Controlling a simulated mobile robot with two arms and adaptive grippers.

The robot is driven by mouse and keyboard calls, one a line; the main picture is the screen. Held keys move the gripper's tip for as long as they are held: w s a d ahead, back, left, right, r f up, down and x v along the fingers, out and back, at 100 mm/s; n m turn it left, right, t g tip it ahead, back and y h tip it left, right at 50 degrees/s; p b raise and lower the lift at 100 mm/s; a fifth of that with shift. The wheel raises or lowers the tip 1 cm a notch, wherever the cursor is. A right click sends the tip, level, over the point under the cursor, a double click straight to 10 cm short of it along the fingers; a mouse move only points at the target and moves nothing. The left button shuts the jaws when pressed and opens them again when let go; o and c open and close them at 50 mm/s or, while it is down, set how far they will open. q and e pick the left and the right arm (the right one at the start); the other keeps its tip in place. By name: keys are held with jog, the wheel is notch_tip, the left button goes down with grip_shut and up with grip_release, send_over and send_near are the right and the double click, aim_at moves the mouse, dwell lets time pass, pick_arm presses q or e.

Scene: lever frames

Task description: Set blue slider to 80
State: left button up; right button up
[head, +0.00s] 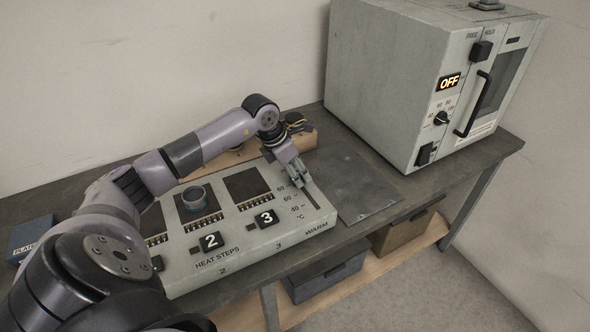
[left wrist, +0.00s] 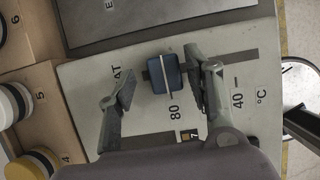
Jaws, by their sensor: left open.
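The blue slider knob (left wrist: 166,74) shows in the left wrist view, a dark blue block with a pale line across it. The line points close to the printed 80 (left wrist: 174,112). The slot (left wrist: 237,57) runs on to the right, towards the 40 (left wrist: 238,99). My left gripper (left wrist: 160,85) is open around the knob. Its right finger is against or very near the knob, and its left finger stands apart from it. In the head view my left gripper (head: 299,178) hides the knob above the slot (head: 311,197) of the grey panel (head: 245,250). My right gripper is out of view.
A grey oven (head: 392,80) reading OFF stands at the back right. A dark flat plate (head: 365,190) lies beside the panel. Numbered black blocks sit on the panel's front part. A wooden rack (left wrist: 50,95) with round pieces is at the left in the wrist view.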

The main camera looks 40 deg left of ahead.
pick_arm(q)
jog(key=v, duration=1.2)
dwell(0.3)
